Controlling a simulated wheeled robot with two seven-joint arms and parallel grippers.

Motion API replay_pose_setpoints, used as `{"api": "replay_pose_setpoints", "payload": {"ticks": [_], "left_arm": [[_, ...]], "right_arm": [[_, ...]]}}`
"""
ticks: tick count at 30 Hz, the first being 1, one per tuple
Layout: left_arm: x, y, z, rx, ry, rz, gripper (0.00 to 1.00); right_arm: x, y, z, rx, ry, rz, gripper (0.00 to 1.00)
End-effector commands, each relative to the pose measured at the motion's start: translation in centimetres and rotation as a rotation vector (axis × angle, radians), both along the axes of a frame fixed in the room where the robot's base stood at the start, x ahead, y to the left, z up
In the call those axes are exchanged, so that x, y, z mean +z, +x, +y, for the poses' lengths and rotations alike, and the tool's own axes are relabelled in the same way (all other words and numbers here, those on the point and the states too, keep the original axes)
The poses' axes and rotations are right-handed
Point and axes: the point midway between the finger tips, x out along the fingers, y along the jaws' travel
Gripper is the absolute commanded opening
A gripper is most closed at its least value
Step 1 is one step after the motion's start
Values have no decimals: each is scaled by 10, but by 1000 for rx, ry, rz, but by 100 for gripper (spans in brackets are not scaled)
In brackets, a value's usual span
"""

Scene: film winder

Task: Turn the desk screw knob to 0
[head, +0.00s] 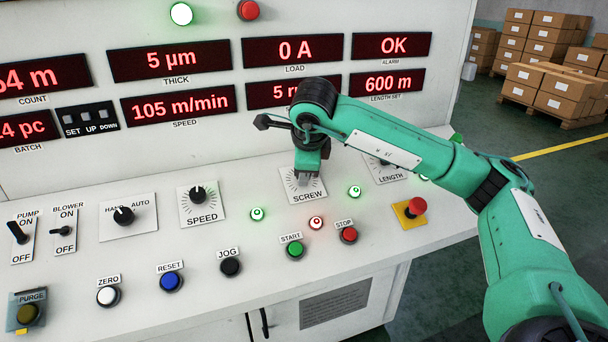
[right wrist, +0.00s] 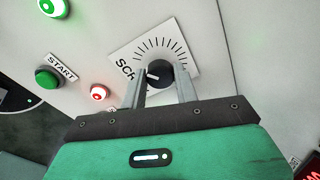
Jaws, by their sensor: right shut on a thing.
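The screw knob is a black round knob on a white dial plate labelled SCREW (head: 303,187) on the sloping desk. In the head view my right gripper (head: 306,172) covers the knob from above. In the right wrist view the knob (right wrist: 159,73) shows between the two fingertips of my right gripper (right wrist: 161,86), which is shut on it. The knob's white pointer line shows there, aimed toward the SCREW lettering side, and tick marks fan around the far side. The display above the knob is partly hidden by my arm and shows a 5. My left gripper is not in view.
Close by are green lamps (head: 354,191), a red lamp (head: 316,223), the START button (head: 296,250), the STOP button (head: 348,235) and a red emergency stop (head: 417,206). The SPEED knob (head: 198,194) is left; the LENGTH dial (head: 390,172) is partly behind my arm.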

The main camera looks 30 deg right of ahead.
Motion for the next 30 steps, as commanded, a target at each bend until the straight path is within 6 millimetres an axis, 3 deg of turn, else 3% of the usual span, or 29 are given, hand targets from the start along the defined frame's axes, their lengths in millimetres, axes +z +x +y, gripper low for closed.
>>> {"api": "replay_pose_setpoints", "payload": {"ticks": [10,26,27,30], "left_arm": [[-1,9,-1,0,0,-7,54],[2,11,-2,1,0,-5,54],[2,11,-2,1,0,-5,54],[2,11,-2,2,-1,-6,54]], "right_arm": [[1,0,0,118,-56,10,8],[1,0,0,136,-64,12,8],[1,0,0,136,-64,12,38],[1,0,0,135,-65,13,52]]}}
